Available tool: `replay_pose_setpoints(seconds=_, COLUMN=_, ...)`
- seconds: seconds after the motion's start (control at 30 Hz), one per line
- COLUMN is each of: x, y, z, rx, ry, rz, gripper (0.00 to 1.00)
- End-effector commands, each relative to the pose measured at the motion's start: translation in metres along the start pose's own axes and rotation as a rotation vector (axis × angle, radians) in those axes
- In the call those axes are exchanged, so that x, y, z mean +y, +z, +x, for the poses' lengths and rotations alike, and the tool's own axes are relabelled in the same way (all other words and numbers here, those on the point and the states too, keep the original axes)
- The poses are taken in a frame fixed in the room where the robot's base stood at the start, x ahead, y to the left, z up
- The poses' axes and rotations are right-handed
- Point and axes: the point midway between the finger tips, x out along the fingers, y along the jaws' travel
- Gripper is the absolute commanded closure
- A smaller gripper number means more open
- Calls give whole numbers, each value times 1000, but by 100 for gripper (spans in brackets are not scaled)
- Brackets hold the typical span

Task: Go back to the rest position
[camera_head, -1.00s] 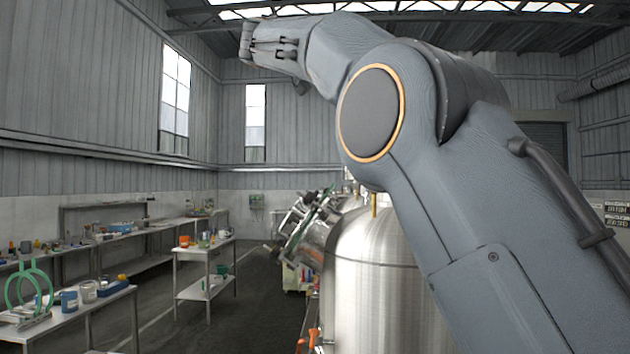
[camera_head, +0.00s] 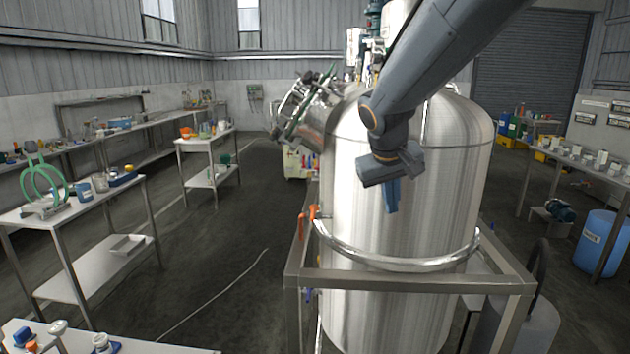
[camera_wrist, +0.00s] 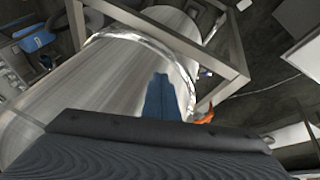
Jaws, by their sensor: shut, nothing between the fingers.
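My gripper (camera_head: 391,194) hangs from my arm in front of the large steel tank (camera_head: 352,240) in the head view. Its blue fingers point down and are together, with nothing between them. In the wrist view the shut fingers (camera_wrist: 158,100) show as a narrow blue shape against the tank wall (camera_wrist: 95,100). I cannot tell whether they touch the tank; no contact is visible.
A steel frame (camera_head: 410,281) and a ring pipe surround the tank. An orange handle (camera_head: 314,212) sticks out at its left. Benches (camera_head: 75,208) stand left, a blue drum (camera_head: 600,245) right. The floor (camera_head: 220,265) between the left benches and tank is mostly clear, with a thin hose.

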Motion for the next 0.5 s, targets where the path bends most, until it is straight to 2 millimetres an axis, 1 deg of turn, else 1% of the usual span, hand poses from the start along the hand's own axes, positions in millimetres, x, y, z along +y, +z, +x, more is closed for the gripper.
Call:
replay_pose_setpoints(seconds=0.03, x=-4, y=34, z=12, rx=-35, ry=-37, rz=15, gripper=100)
replay_pose_setpoints(seconds=0.07, x=-8, y=52, z=18, rx=-50, ry=-60, rz=24, gripper=100)
replay_pose_setpoints(seconds=0.1, x=-12, y=75, z=24, rx=-68, ry=-87, rz=37, gripper=100)
replay_pose_setpoints(seconds=0.2, x=-22, y=122, z=35, rx=-104, ry=-139, rz=70, gripper=100)
replay_pose_setpoints(seconds=0.3, x=-29, y=161, z=42, rx=-131, ry=-175, rz=102, gripper=100)
replay_pose_setpoints(seconds=0.5, x=-41, y=225, z=49, rx=-171, ry=-222, rz=166, gripper=100)
